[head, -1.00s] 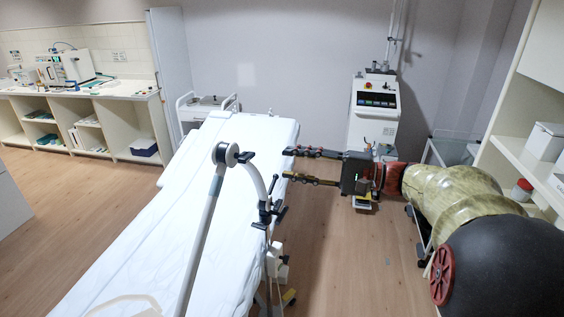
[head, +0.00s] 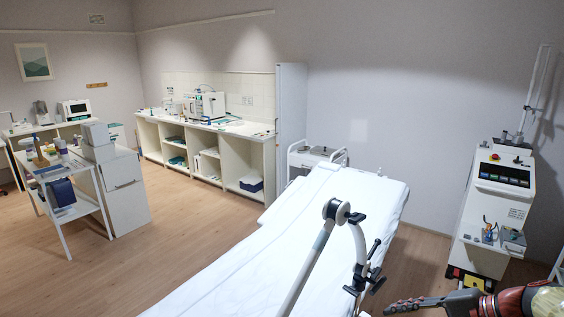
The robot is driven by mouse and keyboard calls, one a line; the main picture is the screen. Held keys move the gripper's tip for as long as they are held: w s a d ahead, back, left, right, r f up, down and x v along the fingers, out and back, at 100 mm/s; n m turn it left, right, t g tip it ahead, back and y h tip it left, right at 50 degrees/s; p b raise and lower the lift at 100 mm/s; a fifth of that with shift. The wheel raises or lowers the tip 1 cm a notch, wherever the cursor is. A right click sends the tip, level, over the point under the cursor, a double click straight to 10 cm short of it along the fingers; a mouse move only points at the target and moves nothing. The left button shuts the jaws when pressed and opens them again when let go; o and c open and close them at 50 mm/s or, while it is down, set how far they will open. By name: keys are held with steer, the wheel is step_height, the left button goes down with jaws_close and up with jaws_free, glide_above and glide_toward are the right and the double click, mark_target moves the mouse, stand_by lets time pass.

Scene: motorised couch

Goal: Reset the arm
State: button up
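My arm enters at the lower right corner of the head view, with a red wrist part and a yellowish link. My gripper (head: 428,303) is partly cut off by the bottom edge. One dark finger shows, pointing left; the other finger is not clearly seen, so its opening cannot be told. It appears beside the right side of the couch (head: 245,270), which is covered with a white sheet. A jointed white bar with black clamps (head: 340,212) stands at the couch, just left of the finger in the picture. No held object is visible.
A white wheeled machine (head: 497,210) with a screen stands at the right, behind my arm. A low trolley (head: 310,158) is at the couch's far end. A counter (head: 213,150) lines the back wall. A white cart (head: 75,205) stands left. Floor between cart and couch is clear.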

steer(key=s+a+f+n+g+h, duration=0.1)
steer(key=s+f+n+h, duration=0.15)
steer(key=s, duration=0.35)
steer(key=s+a+f+n+g+h, duration=0.1)
steer(key=s+f+n+g+h, duration=0.1)
steer(key=s+n+h, duration=0.3)
steer(key=s+a+r+n+t+b, duration=0.1)
steer(key=s+a+r+n+t, duration=0.1)
steer(key=s+a+r+n, duration=0.2)
steer(key=shift+s+a+r+t, duration=0.2)
steer(key=shift+a+t, duration=0.1)
steer(key=shift+a, duration=0.85)
